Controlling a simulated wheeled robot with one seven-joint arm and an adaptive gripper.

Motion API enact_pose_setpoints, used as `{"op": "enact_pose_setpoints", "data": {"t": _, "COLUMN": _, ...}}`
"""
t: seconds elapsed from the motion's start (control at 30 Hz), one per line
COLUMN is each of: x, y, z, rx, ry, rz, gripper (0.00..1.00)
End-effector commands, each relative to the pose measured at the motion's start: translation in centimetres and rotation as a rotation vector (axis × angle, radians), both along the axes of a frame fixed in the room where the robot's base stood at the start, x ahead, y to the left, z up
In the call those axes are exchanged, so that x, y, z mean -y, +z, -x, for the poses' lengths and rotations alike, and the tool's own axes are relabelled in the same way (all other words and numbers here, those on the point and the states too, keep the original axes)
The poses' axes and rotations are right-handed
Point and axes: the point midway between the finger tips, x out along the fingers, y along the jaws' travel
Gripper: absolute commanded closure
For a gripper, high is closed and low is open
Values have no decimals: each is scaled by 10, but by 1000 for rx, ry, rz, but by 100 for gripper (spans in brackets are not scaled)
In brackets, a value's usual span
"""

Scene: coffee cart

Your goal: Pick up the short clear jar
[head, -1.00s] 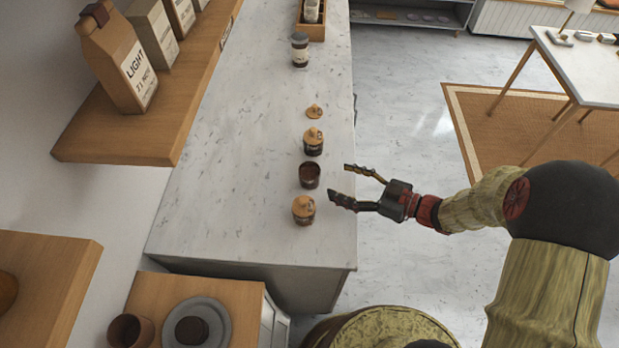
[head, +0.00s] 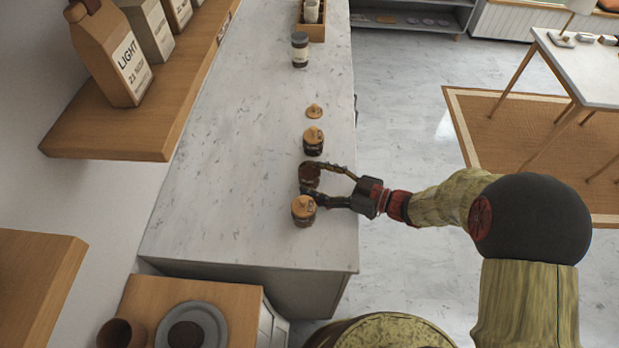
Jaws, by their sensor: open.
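The short jar (head: 310,176) stands upright and lidless on the marble counter, with dark contents. It is in the row near the counter's right edge. My gripper (head: 306,179) is open and reaches in from the right, one finger at the jar's far side and the other at its near side. The fingers partly cover the jar. I cannot tell whether they touch it.
A jar with a wooden lid (head: 303,211) stands close to the near finger. Another lidded jar (head: 313,142) and a loose wooden lid (head: 314,111) lie beyond. A taller dark-lidded jar (head: 300,50) is farther back. The counter (head: 225,200) is clear to the left.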

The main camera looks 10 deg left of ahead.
Motion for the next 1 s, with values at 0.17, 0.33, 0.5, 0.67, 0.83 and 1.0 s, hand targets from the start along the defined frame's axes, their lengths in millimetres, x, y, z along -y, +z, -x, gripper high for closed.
{"op": "enact_pose_setpoints", "data": {"t": 0.17, "x": 0, "y": 0, "z": 0, "rx": 0, "ry": -1, "rz": 0, "gripper": 36}}
{"op": "enact_pose_setpoints", "data": {"t": 0.33, "x": 1, "y": 0, "z": 0, "rx": 0, "ry": -1, "rz": 0, "gripper": 46}}
{"op": "enact_pose_setpoints", "data": {"t": 0.5, "x": 1, "y": 0, "z": 0, "rx": 0, "ry": -1, "rz": 0, "gripper": 56}}
{"op": "enact_pose_setpoints", "data": {"t": 0.67, "x": 1, "y": 0, "z": 0, "rx": 0, "ry": -1, "rz": 0, "gripper": 65}}
{"op": "enact_pose_setpoints", "data": {"t": 0.83, "x": 1, "y": 0, "z": 0, "rx": 0, "ry": -1, "rz": 0, "gripper": 74}}
{"op": "enact_pose_setpoints", "data": {"t": 1.0, "x": 1, "y": 0, "z": 0, "rx": 0, "ry": -1, "rz": 0, "gripper": 84}}
